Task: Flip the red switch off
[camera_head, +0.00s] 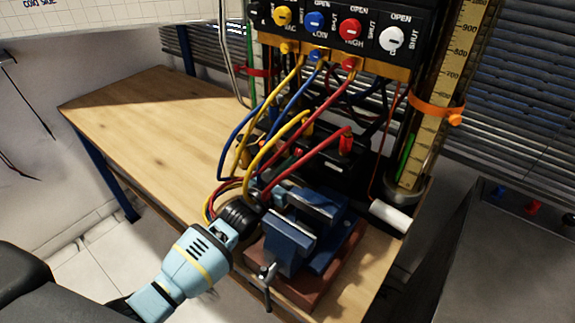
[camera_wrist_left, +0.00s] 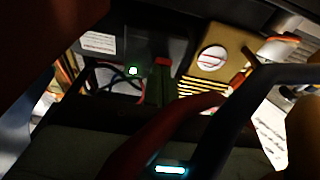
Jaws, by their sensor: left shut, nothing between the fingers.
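My left arm comes in from the lower left in the head view, and its dark left gripper (camera_head: 246,208) is shut and empty beside the blue vise, among the hoses. Its fingertips are hard to make out there. The red switch cannot be picked out for sure. In the head view the dark unit (camera_head: 335,178) behind the vise is partly hidden by hoses. My right gripper is out of view.
The blue vise (camera_head: 290,238) stands at the wooden bench's (camera_head: 150,110) front edge. Yellow, blue and red hoses hang from the valve panel (camera_head: 375,40) and cross the space ahead. A clear graduated column (camera_head: 440,90) stands at right. The bench's left side is clear.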

